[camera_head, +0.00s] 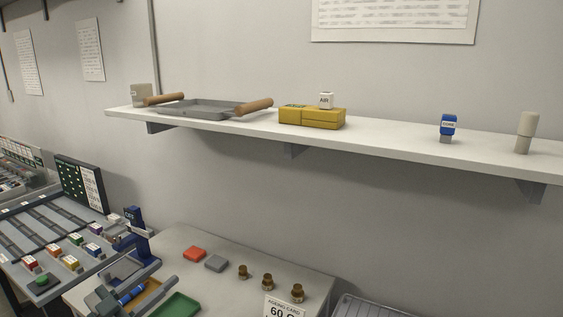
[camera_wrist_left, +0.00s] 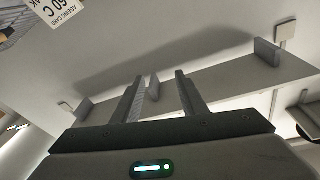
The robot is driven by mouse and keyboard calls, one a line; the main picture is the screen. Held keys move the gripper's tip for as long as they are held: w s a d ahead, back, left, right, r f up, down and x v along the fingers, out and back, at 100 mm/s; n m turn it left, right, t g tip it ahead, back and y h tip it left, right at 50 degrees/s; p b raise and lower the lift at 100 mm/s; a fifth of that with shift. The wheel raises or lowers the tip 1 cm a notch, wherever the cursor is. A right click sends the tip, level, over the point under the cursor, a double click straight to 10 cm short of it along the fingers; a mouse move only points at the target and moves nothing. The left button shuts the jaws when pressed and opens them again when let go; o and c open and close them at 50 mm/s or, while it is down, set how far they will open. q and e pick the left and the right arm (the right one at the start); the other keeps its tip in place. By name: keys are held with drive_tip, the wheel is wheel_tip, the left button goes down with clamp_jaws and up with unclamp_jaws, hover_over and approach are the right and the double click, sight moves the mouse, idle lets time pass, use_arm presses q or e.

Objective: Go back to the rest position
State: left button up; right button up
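My left gripper (camera_wrist_left: 158,76) shows in the left wrist view with its two fingers apart. Nothing is held between them; a grey shelf bracket (camera_wrist_left: 153,88) shows in the gap, in the background. In the head view I cannot make out the left gripper clearly. My right gripper is in neither view.
A white wall shelf (camera_head: 385,137) holds a grey tray with wooden handles (camera_head: 205,108), a yellow box (camera_head: 312,117) and a blue-capped item (camera_head: 447,127).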

use_arm(q)
drive_tip(key=s+a+f+n+g+y, duration=0.35)
drive_tip(key=s+f+n+y, duration=1)
drive_tip(key=f, duration=0.45)
drive_tip(key=s+d+f+m+g+h, duration=0.1)
drive_tip(key=s+d+f+m+g, duration=0.35)
drive_tip(key=s, duration=0.85)
drive_tip(key=s+d+f+m+g+h, duration=0.1)
drive_tip(key=s+d+f+g, duration=0.5)
drive_tip(key=s, duration=0.6)
wheel_tip(320, 180, down, 30)
drive_tip(key=s+f+b, duration=0.1)
drive_tip(key=s+a+f+g+b, duration=0.1)
drive_tip(key=s+a+f, duration=0.2)
drive_tip(key=s+f, duration=1.5)
drive_tip(key=shift+a+f+b, duration=0.15)
drive_tip(key=shift+f+b, duration=0.2)
drive_tip(key=shift+f, duration=0.05)
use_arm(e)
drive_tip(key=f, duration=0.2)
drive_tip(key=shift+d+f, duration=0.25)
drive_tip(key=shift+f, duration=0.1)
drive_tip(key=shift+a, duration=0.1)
